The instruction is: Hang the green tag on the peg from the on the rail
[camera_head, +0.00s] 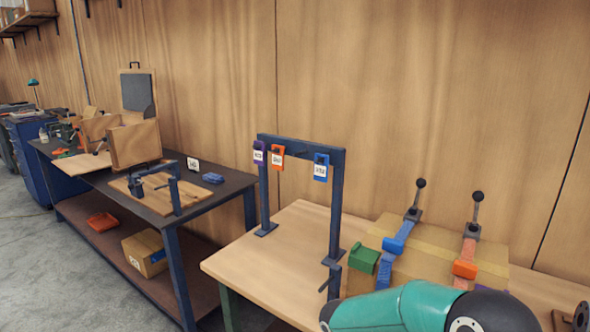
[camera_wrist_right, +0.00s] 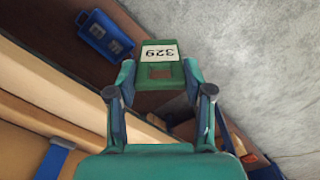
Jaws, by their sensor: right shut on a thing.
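The green tag (camera_wrist_right: 158,71), with a white label reading 329 upside down, is between the fingers of my right gripper (camera_wrist_right: 159,84) in the right wrist view. That gripper is shut on it. The dark blue rail (camera_head: 302,147) stands upright on the wooden bench in the head view. A purple tag (camera_head: 258,153), an orange tag (camera_head: 277,157) and a blue tag (camera_head: 321,168) hang on it. A bare stretch of rail lies between the orange and blue tags; a peg there is too small to make out. My left gripper is out of view.
A cardboard box (camera_head: 440,256) with blue and orange straps and black-knobbed levers stands right of the rail, a green block (camera_head: 364,257) at its corner. My teal arm crosses the bottom right. The bench top (camera_head: 285,265) is clear in front of the rail.

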